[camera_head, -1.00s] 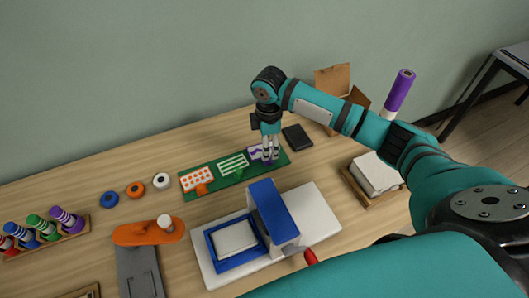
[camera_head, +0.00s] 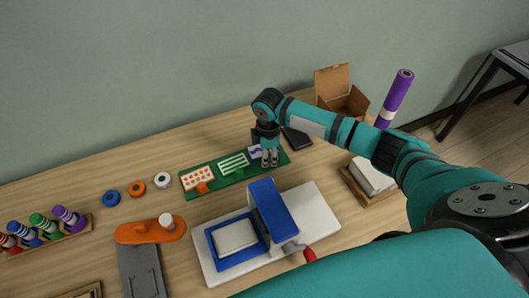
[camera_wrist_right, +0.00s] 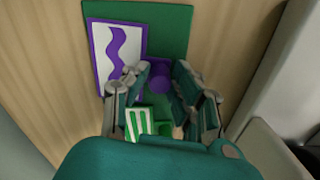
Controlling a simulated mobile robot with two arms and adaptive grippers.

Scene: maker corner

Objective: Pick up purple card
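The purple card (camera_head: 254,152) is white with a purple border and wavy stripe. It is at the right end of the green board (camera_head: 222,181), partly hidden by my right gripper (camera_head: 270,161). In the right wrist view the card (camera_wrist_right: 113,48) lies left of the fingers. A purple knob-like piece (camera_wrist_right: 160,76) shows between the open fingers of the right gripper (camera_wrist_right: 163,90); I cannot tell whether they touch it. My left gripper is not in view.
A green striped card (camera_head: 232,163) and an orange dotted card (camera_head: 196,178) share the board. A black flat object (camera_head: 298,136) lies behind the gripper. A blue-and-white press (camera_head: 270,212) stands in front. Tape rings (camera_head: 136,188) lie left; an open cardboard box (camera_head: 342,98) stands back right.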

